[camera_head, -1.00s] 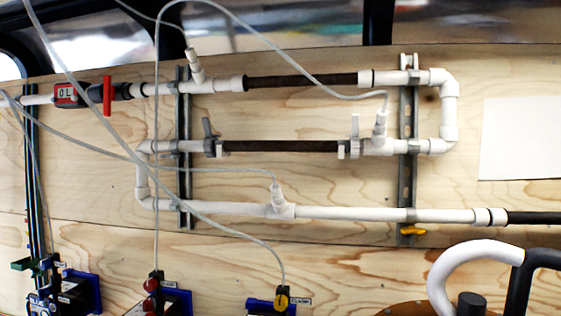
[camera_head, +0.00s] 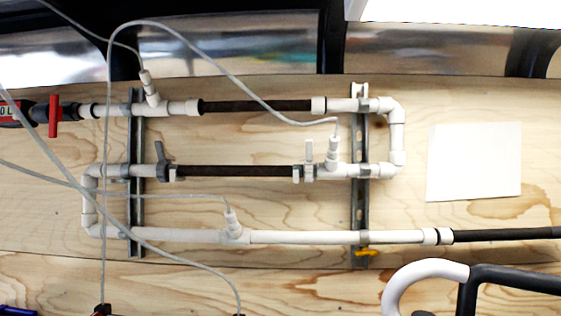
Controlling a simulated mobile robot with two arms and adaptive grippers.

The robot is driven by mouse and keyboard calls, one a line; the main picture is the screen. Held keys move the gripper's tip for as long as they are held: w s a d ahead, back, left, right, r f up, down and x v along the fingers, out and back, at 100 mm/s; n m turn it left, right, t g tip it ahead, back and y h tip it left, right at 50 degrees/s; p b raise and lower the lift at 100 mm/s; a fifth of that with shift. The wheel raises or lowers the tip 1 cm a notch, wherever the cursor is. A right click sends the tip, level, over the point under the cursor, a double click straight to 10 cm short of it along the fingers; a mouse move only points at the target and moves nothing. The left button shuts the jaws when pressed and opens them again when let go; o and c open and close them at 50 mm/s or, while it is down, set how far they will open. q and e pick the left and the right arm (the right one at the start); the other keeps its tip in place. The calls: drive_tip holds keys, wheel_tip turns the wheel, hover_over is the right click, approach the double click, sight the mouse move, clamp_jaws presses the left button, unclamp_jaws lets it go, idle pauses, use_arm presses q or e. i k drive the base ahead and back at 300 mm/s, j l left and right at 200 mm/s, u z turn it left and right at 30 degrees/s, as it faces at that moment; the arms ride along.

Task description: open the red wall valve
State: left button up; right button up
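The red wall valve handle (camera_head: 53,116) is at the upper left in the head view. It stands upright, across the horizontal pipe run. A dark fitting (camera_head: 78,111) joins it to white pipe (camera_head: 113,110) on its right. A red and dark device with a pale label (camera_head: 8,112) sits just left of the handle, cut off by the picture edge.
Thin grey hoses (camera_head: 190,55) hang across the pipes, some left of and below the valve. Metal rails (camera_head: 137,180) hold the pipes to the plywood wall. A curved white and black tube (camera_head: 425,268) rises at the lower right. A blank white sheet (camera_head: 474,160) hangs right.

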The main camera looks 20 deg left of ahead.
sight(55, 116)
drive_tip(key=u, duration=1.85)
drive_tip(key=i+u, duration=0.3)
